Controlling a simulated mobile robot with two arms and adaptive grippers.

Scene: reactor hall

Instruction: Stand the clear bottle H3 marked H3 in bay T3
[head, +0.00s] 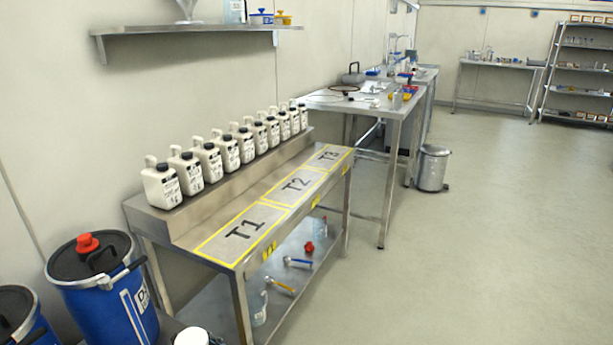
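Bay T3 (329,155) is the far marked bay on the steel bench, outlined in yellow, and it is empty. Bays T2 (295,184) and T1 (243,230) lie nearer and are also empty. A row of several white handled jugs (231,151) with dark caps stands on the raised ledge behind the bays; their labels are too small to read for H3. No bottle in the row looks clear. Neither of my grippers is in view.
Blue drums (95,290) stand at the near left. A wall shelf (190,29) hangs above the jugs. The lower shelf holds tools (297,262) and a clear bucket (258,308). A bin (432,168) stands by the farther table (365,101). The floor to the right is free.

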